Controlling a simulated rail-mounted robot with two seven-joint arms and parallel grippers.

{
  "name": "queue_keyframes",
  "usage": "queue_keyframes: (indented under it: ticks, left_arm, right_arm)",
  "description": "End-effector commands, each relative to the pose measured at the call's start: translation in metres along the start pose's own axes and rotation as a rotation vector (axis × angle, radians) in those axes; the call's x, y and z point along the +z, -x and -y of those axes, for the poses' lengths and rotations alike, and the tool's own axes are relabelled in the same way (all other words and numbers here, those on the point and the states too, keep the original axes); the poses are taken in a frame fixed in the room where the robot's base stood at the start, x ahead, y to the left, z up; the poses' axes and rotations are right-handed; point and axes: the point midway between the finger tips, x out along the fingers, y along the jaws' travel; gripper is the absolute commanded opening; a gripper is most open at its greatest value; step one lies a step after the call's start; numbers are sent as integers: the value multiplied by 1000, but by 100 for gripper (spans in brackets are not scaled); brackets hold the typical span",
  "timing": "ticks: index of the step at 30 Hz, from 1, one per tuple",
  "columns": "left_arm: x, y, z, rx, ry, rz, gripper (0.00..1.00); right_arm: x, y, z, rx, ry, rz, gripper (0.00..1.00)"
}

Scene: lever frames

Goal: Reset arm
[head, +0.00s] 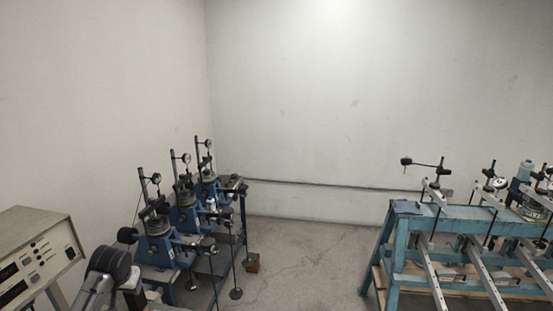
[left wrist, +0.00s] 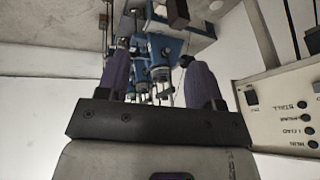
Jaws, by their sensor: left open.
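My left gripper (left wrist: 160,72) is open and empty, with its two dark purple fingers spread apart in the left wrist view. In the head view my left arm comes in at the bottom left, and its gripper end is mostly cut off or hidden. Blue lever frames stand in a row on a bench at the left, a near one (head: 157,246), a middle one (head: 184,218) and a far one (head: 207,188). Each has a dial gauge on a post. In the left wrist view the blue frames (left wrist: 163,48) appear beyond and between the fingers, apart from them. My right gripper is out of view.
A control box (head: 36,262) with knobs stands at the left, and its panel (left wrist: 285,112) is close on the right in the left wrist view. A light blue stand (head: 400,235) with long beams is at the right. Bare floor (head: 300,260) lies between.

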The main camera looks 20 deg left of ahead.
Motion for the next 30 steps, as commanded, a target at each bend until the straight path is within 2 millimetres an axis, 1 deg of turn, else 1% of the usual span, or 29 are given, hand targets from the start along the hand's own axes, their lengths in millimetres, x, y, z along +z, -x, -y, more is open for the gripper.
queue_keyframes:
  ticks: [1,2,3,5,6,8,9,10,11,12,14,15,17,18,20,21,23,24,26,27,29,30]
  left_arm:
    - [-10,21,-15,-7,-56,-78,61]
    - [-15,35,-24,-12,-90,-126,61]
    - [-20,52,-37,-21,-135,-191,61]
    - [-19,75,-60,-30,-206,-280,61]
    - [-14,87,-76,-35,-252,-334,61]
    - [1,103,-102,-35,-315,-406,61]
    - [14,110,-120,-30,-355,-449,61]
    - [27,116,-132,-23,-381,-477,61]
    - [40,120,-144,-15,-405,-503,61]
    - [61,125,-160,2,-433,-533,61]
    - [98,130,-182,36,-465,-566,61]
    - [124,133,-194,65,-480,-579,61]
    - [162,135,-208,107,-496,-582,61]
    - [187,135,-215,136,-503,-574,61]
    - [223,134,-223,179,-510,-551,61]
    - [247,132,-227,207,-512,-527,61]
    - [282,127,-232,249,-515,-480,61]
    - [305,123,-234,273,-515,-440,61]
    - [337,114,-236,300,-514,-373,61]
    - [358,105,-236,312,-514,-321,61]
    - [387,95,-236,326,-513,-249,61]
    - [405,90,-235,333,-512,-205,61]
  right_arm:
    - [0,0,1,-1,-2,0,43]
    - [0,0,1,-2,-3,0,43]
    - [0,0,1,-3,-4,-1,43]
    - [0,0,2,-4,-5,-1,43]
    - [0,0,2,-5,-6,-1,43]
    - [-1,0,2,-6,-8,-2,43]
    - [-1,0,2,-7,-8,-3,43]
    - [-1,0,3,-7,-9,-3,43]
    - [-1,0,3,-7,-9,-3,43]
    - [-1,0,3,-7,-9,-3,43]
    - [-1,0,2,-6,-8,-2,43]
    - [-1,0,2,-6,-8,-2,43]
    - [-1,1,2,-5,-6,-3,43]
    - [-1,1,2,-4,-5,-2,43]
    - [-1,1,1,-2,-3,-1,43]
    - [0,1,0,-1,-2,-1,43]
    - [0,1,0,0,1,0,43]
    - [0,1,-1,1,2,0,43]
    - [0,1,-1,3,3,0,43]
    - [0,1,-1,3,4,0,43]
    - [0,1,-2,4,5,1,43]
    - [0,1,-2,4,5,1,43]
